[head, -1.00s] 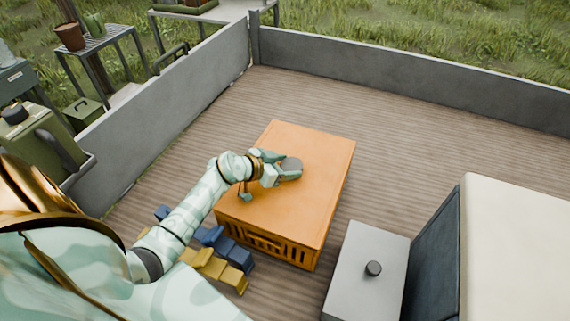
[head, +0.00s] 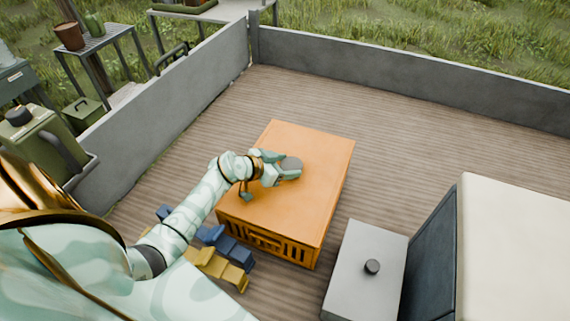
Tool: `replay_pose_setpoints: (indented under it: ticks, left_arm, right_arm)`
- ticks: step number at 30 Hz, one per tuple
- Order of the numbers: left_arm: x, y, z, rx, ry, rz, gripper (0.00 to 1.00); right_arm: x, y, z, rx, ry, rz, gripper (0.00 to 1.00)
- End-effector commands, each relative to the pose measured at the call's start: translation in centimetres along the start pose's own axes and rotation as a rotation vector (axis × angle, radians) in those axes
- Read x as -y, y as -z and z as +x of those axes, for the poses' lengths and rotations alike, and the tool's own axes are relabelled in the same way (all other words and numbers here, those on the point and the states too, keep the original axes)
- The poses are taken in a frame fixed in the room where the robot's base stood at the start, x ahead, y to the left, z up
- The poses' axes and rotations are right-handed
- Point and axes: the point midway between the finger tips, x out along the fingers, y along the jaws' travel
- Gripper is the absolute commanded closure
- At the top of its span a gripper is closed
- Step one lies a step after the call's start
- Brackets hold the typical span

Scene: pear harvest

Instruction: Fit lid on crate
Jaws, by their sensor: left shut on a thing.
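An orange crate (head: 268,241) with a slatted front stands on the wooden deck. Its flat orange lid (head: 312,153) covers the top, and I see no clear gap between lid and crate from here. My left gripper (head: 284,170) is shut on the grey knob (head: 291,165) near the middle of the lid. The gripper hides part of the knob. My right gripper is not in view.
Blue and yellow blocks (head: 232,251) lie left of the crate under my left arm. Grey walls (head: 400,75) edge the deck; the deck behind the crate is clear.

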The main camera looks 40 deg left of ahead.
Motion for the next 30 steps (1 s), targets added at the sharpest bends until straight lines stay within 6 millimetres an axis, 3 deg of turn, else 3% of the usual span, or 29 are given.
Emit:
replay_pose_setpoints:
  ticks: [27,28,30]
  left_arm:
    - [0.0,-1.0,0.6,-0.002,0.001,0.000,0.72]
    - [0.0,-1.0,0.6,-0.002,0.001,0.000,0.34]
    - [0.0,-1.0,0.6,-0.002,0.001,0.000,0.31]
  right_arm:
    - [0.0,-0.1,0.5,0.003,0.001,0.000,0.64]
    - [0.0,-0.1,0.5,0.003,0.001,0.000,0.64]
    - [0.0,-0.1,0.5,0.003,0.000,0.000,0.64]
